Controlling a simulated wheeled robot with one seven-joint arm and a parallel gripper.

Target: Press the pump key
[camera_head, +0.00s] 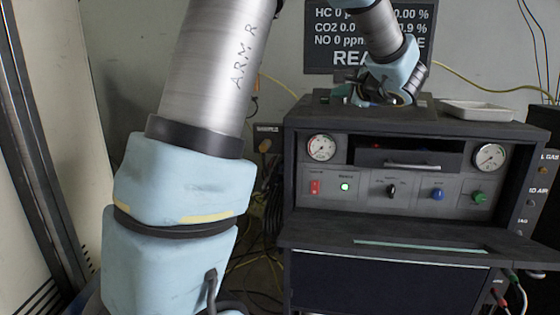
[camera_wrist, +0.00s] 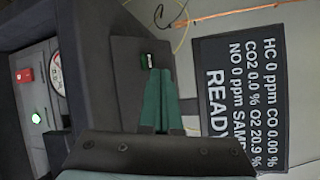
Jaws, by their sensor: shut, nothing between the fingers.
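The analyser console (camera_head: 300,160) has a front panel with a red switch (camera_head: 315,187), a lit green lamp (camera_head: 345,187), a black knob (camera_head: 392,190), a blue button (camera_head: 437,194) and a green button (camera_head: 479,197). Their labels are too small to read, so I cannot tell which control is the pump key. My gripper (camera_wrist: 160,72) has its teal fingers shut together and empty. It is over the console top, and a small dark piece with a green mark (camera_wrist: 147,60) shows just beside the fingertips. I cannot tell whether they touch. In the head view my wrist mostly hides the fingers.
Two round gauges (camera_head: 321,147) flank a drawer (camera_head: 400,158) on the console. A pale tray (camera_head: 477,111) sits on the top at right. A screen reading READY (camera_wrist: 240,100) stands behind. Hoses and cables hang at the console's sides.

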